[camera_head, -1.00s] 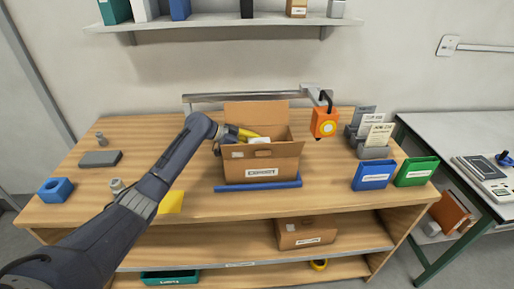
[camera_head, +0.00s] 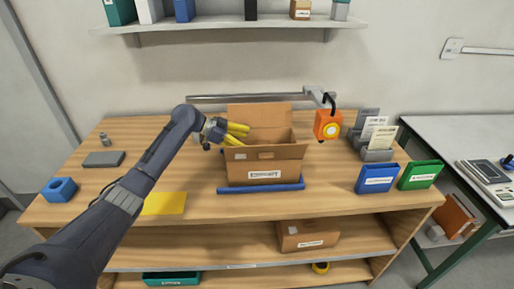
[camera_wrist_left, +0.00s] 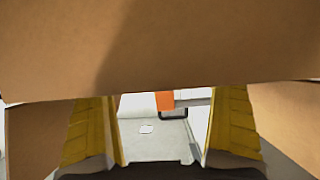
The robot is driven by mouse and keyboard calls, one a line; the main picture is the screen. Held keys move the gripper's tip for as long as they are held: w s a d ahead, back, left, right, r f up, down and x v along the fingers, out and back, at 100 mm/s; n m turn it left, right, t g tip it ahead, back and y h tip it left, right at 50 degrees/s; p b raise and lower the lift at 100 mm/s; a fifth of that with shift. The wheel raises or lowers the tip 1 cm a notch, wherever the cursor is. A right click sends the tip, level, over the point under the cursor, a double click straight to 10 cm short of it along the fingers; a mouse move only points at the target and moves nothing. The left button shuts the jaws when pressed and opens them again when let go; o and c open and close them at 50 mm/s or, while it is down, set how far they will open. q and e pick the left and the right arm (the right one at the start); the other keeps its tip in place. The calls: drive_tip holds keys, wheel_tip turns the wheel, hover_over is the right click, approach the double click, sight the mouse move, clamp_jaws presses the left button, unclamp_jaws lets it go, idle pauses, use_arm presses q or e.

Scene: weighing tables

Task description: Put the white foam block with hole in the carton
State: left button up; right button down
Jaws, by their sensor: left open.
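The carton (camera_head: 240,174) stands open on the wooden bench, with a label on its front and its rear flap raised. My left gripper (camera_head: 240,134) is at the left side of the carton's opening, its yellow fingers spread and apparently empty. In the left wrist view the two yellow fingers (camera_wrist_left: 160,135) stand wide apart, and brown cardboard (camera_wrist_left: 160,45) fills the top. I cannot make out the white foam block with hole now; the carton's inside is mostly hidden by its front wall. My right gripper is not in view.
A blue bar (camera_head: 262,187) lies before the carton. An orange device (camera_head: 327,125) hangs to its right. Blue (camera_head: 375,178) and green (camera_head: 419,174) bins stand further right. A blue block with a hole (camera_head: 60,190), a grey slab (camera_head: 103,159) and a yellow sheet (camera_head: 165,203) lie left.

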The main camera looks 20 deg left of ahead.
use_arm(q)
drive_tip(key=v, duration=0.6)
drive_tip(key=shift+a+r, duration=0.15)
drive_tip(key=shift+a, duration=0.05)
drive_tip(key=shift+a, duration=0.1)
